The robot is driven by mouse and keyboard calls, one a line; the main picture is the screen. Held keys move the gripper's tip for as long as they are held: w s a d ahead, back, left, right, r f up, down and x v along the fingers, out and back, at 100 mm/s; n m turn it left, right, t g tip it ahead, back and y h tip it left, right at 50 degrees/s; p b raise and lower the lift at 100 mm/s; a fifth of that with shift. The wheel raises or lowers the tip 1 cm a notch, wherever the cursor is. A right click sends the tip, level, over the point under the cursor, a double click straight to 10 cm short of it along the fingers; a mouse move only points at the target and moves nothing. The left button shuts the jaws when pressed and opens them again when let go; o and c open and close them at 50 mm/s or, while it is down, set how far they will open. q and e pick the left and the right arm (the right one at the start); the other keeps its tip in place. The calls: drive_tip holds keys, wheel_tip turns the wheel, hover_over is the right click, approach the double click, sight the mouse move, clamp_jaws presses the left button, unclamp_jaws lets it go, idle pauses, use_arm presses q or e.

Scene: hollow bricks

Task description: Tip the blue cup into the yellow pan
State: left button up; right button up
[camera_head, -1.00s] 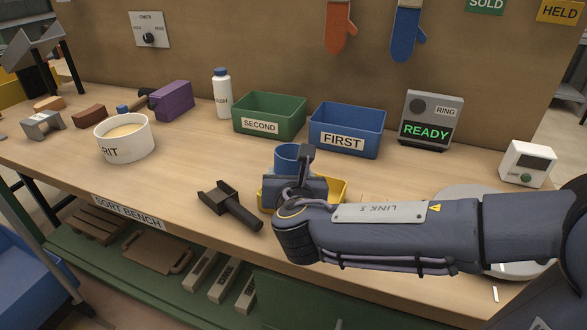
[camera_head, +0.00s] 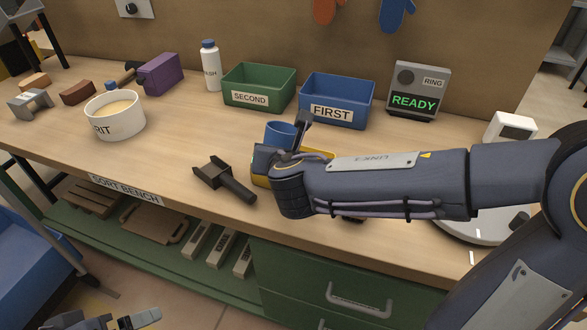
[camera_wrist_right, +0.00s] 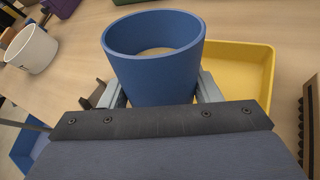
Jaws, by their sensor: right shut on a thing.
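The blue cup (camera_head: 280,132) is held by my right gripper (camera_head: 288,150), which mostly hides it in the head view. In the right wrist view the cup (camera_wrist_right: 155,65) sits between the two fingers of the gripper (camera_wrist_right: 165,90), its round mouth facing up toward the camera. Something tan shows inside; I cannot tell if it is contents. The yellow pan (camera_wrist_right: 245,70) lies just right of the cup there; in the head view the pan (camera_head: 318,153) is mostly behind my arm. Part of my left gripper (camera_head: 140,318) shows at the bottom left edge; its jaws are unclear.
A black scoop-like tool (camera_head: 222,178) lies left of the pan. A white GRIT bowl (camera_head: 115,120), green SECOND bin (camera_head: 258,88), blue FIRST bin (camera_head: 337,102) and READY box (camera_head: 418,92) stand behind. Bench between bowl and scoop is clear.

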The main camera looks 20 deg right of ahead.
drive_tip(key=shift+r, duration=0.1)
idle(0.3)
drive_tip(key=shift+r+p, duration=0.2)
drive_tip(key=shift+p, duration=0.6)
drive_tip(key=shift+s+a+m+g+y+p, duration=0.15)
drive_tip(key=shift+a+m+g+y+p, duration=0.05)
drive_tip(key=shift+m+g+y+p, duration=0.25)
drive_tip(key=shift+f, duration=0.15)
drive_tip(key=shift+s+a+r+g+y+p, duration=0.1)
drive_tip(key=shift+r+g+y+p, duration=0.2)
drive_tip(key=shift+p, duration=0.5)
drive_tip(key=shift+a+m+g+p, duration=0.1)
drive_tip(key=shift+m+g+p, duration=0.15)
drive_tip(key=shift+m+p, duration=0.15)
drive_tip(key=shift+f+y, duration=0.15)
drive_tip(key=shift+y, duration=0.1)
